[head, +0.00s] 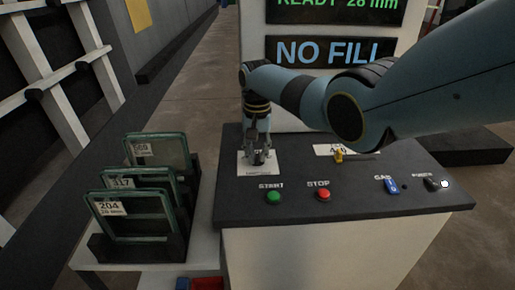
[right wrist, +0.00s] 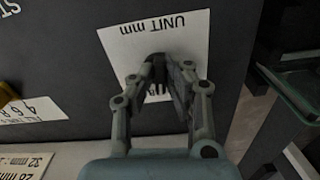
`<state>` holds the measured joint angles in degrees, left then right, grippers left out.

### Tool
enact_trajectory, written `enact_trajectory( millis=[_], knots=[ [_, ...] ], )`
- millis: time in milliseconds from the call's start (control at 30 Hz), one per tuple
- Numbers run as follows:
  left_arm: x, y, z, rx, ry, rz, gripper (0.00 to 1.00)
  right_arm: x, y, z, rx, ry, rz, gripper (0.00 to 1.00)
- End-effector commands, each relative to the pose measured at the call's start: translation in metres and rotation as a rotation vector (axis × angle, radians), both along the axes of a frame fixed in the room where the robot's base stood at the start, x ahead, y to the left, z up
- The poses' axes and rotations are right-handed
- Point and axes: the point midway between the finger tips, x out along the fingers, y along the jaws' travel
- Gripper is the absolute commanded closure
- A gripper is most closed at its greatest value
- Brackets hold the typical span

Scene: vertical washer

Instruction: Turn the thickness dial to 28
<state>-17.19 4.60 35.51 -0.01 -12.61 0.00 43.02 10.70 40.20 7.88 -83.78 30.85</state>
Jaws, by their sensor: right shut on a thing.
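The thickness dial sits on a white plate (head: 245,168) at the left of the dark control panel. The plate reads "UNIT mm" in the right wrist view (right wrist: 125,42). My right gripper (head: 259,152) points down over the plate and is shut on the dial. In the right wrist view the fingers (right wrist: 170,75) close around the dial and hide most of it, so its pointer and scale cannot be read. The upper display (head: 340,6) shows "READY 28 mm" in green. My left gripper is not in view.
A green START button (head: 273,197) and a red STOP button (head: 323,195) lie in front of the dial. A yellow knob (head: 339,155) and a blue switch (head: 392,186) are to the right. Glass panes (head: 137,216) stand in a rack at left. A sign (head: 330,52) reads "NO FILL".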

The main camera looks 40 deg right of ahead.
Motion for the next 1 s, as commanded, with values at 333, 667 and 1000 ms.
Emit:
enact_trajectory(
  millis=[333, 667, 1000],
  knots=[
    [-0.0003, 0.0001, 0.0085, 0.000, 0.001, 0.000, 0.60, 0.0014, -0.0001, 0.0010, -0.002, -0.002, -0.175, 1.00],
    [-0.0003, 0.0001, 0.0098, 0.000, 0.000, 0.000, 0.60, 0.0014, -0.0002, 0.0002, -0.003, -0.003, -0.219, 1.00],
    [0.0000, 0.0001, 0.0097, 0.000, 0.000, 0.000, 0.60, 0.0015, -0.0004, 0.0002, -0.003, -0.003, -0.218, 0.80]
  ],
)
